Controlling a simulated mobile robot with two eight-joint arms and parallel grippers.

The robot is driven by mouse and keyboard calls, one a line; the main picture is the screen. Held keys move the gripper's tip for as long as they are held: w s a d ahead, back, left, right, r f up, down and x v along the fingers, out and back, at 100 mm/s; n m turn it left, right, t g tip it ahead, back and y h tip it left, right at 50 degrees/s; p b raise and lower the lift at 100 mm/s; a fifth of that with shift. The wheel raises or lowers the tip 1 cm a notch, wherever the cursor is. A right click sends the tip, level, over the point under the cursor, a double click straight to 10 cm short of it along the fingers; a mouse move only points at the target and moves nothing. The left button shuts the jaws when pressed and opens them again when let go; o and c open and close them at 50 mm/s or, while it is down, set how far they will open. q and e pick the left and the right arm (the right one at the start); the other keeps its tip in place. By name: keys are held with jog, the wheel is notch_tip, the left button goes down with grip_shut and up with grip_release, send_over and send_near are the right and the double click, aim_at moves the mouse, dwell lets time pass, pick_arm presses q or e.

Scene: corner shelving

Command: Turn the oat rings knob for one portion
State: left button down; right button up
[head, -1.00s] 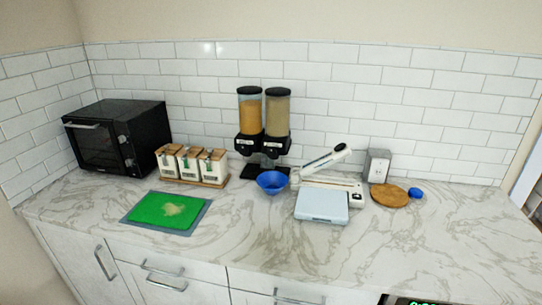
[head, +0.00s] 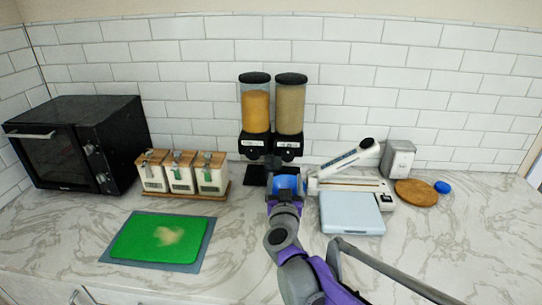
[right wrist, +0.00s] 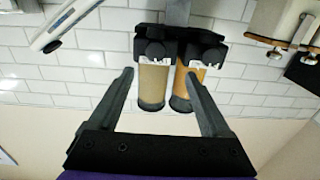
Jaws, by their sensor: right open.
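A twin dispenser stands against the tiled wall, with an orange-filled canister (head: 255,108) on the left and a beige-filled canister (head: 290,108) on the right. Each has a black outlet with a white label below; I cannot read which is oat rings. My right gripper (head: 286,182) is in front of and below the outlets, over the blue bowl (head: 291,184), which it partly hides. In the right wrist view the dispenser appears upside down, with a beige-side knob (right wrist: 155,52) and an orange-side knob (right wrist: 213,57) beyond the open, empty fingers (right wrist: 160,75). My left gripper is out of view.
A green board (head: 160,238) lies front left. A pale-blue scale (head: 351,213), a white sealer-like device (head: 350,160) and a round wooden board (head: 416,192) are right.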

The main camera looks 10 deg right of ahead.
aim_at(288, 156)
jog(key=shift+h, duration=0.3)
jog(key=p+x, duration=0.1)
jog(key=x, duration=1)
jog(key=shift+s+d, duration=0.1)
jog(key=shift+d, duration=0.1)
jog(key=shift+c, duration=0.4)
grip_shut()
jog(key=shift+m, duration=0.4)
